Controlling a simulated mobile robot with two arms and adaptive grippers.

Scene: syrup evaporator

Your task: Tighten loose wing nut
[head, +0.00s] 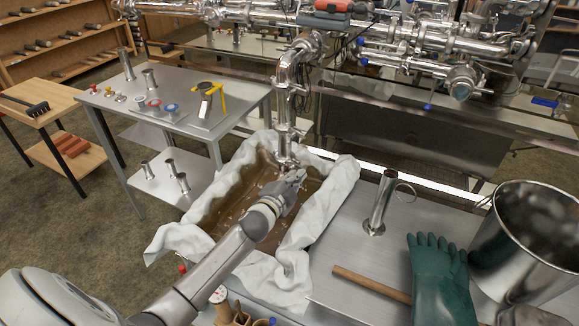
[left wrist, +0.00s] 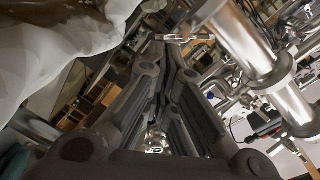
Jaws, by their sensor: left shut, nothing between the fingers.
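My left gripper (head: 300,174) reaches over the cloth-lined tray to the lower end of a vertical steel pipe (head: 283,112). In the left wrist view its fingers (left wrist: 170,50) are shut with nothing held between them. A small shiny metal part, perhaps the wing nut (left wrist: 184,38), shows just beyond the fingertips; I cannot tell whether they touch it. In the head view a clamp (head: 286,162) at the pipe's foot is partly hidden by the gripper. The steel pipe (left wrist: 245,40) also shows at the right in the left wrist view. My right gripper is not in view.
A tray with white cloth (head: 345,172) and brown liquid (head: 225,190) lies below the pipe. A green glove (head: 437,270), a large steel pot (head: 525,235), a steel tube (head: 382,200) and a wooden handle (head: 370,284) stand or lie right. A side table (head: 185,115) holds fittings.

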